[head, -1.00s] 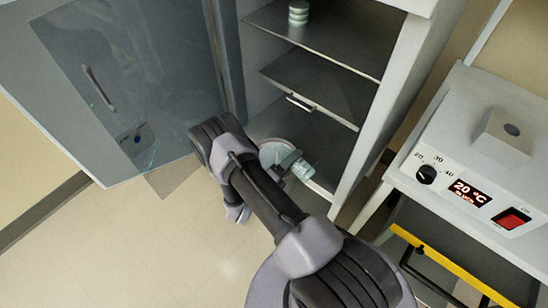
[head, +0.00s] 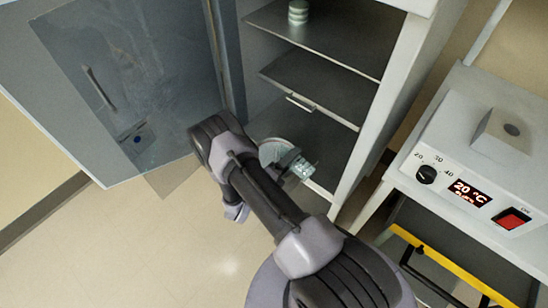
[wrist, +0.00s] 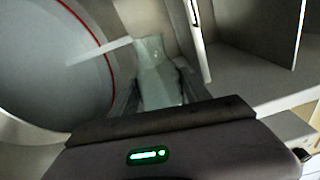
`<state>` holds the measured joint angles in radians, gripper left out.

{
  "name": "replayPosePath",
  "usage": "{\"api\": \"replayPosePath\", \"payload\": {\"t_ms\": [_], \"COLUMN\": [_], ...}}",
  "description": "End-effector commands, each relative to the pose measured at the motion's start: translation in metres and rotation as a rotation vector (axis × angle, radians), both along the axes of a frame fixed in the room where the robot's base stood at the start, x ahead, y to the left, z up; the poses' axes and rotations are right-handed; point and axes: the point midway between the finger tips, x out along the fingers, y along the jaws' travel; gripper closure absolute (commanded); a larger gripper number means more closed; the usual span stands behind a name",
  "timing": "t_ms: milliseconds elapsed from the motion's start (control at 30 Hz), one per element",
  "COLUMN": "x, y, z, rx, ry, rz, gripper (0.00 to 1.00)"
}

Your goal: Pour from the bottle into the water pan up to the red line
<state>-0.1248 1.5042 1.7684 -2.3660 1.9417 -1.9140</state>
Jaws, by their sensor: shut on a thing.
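The bottle (wrist: 157,75) is clear and pale blue-green. My gripper (wrist: 158,92) is shut on it in the wrist view. In the head view the bottle (head: 301,169) lies strongly tilted beside the water pan (head: 270,148), low inside the open cabinet. The pan's grey inside (wrist: 45,65) fills the left of the wrist view, with the red line (wrist: 101,45) curving along its wall. A pale straight streak (wrist: 98,52) runs from near the bottle across the red line over the pan. I cannot tell whether it is water, nor read the water level.
The cabinet has shelves (head: 325,88) above the pan, with stacked dishes (head: 298,12) on the top one. Its glass door (head: 130,80) stands open at the left. At the right is a white unit with a dial and a 20 °C display (head: 470,193). Open floor (head: 150,245) lies at lower left.

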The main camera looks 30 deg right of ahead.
Motion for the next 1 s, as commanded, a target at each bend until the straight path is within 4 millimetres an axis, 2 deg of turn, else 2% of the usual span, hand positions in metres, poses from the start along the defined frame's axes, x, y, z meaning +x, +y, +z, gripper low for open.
{"api": "replayPosePath", "payload": {"t_ms": [1000], "x": [0.0005], "y": [0.0002], "z": [0.0035], "rx": [-0.015], "ry": [0.046], "rz": [0.0], "gripper": [1.0]}}
